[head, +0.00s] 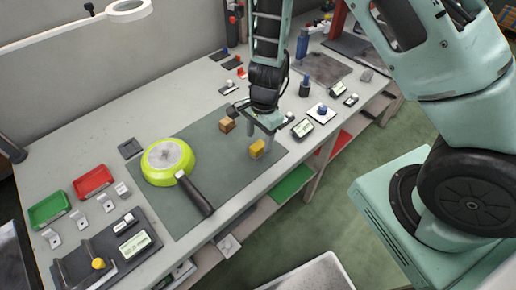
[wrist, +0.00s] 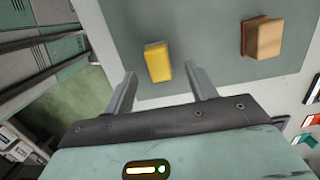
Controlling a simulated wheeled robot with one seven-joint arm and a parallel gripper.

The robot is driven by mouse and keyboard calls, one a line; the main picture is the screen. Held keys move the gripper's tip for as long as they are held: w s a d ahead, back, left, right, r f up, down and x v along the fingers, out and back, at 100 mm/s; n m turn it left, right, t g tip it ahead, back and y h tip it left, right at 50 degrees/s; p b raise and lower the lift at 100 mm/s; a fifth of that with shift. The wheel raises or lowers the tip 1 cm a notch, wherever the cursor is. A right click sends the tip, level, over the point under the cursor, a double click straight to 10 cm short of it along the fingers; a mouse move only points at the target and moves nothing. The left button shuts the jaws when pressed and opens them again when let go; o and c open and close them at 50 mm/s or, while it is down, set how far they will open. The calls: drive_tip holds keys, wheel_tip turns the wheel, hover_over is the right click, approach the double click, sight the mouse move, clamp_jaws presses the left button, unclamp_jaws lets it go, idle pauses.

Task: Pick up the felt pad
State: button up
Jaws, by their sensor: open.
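Two small blocks lie on the dark green mat (head: 213,154). One is a yellow block (head: 257,148), which also shows in the wrist view (wrist: 158,61). The other is a tan block with a reddish-brown layer along one side (head: 227,125), at the upper right in the wrist view (wrist: 265,38). I cannot tell for certain which is the felt pad. My gripper (head: 261,137) is open and empty above the mat. In the wrist view its fingertips (wrist: 163,76) are spread on either side of the yellow block's near end. The tan block is outside the fingers.
A red tray (head: 93,181) and a green tray (head: 50,208) stand farther left. Small devices (head: 303,128) sit right of the mat. The bench's front edge is close to the yellow block.

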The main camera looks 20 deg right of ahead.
sight(258, 145)
drive_tip(key=shift+s+a+f, duration=0.1)
drive_tip(key=shift+a+f, duration=0.05)
drive_tip(key=shift+f, duration=0.8)
drive_tip(key=shift+s+a+f, duration=0.1)
drive_tip(key=shift+a+f, duration=0.05)
drive_tip(key=shift+f, duration=0.8)
drive_tip(key=c, duration=1.2)
drive_tip(key=shift+r, duration=0.1)
wheel_tip(258, 145, up, 10)
drive_tip(key=shift+f+p, duration=0.1)
drive_tip(key=shift+p, duration=0.45)
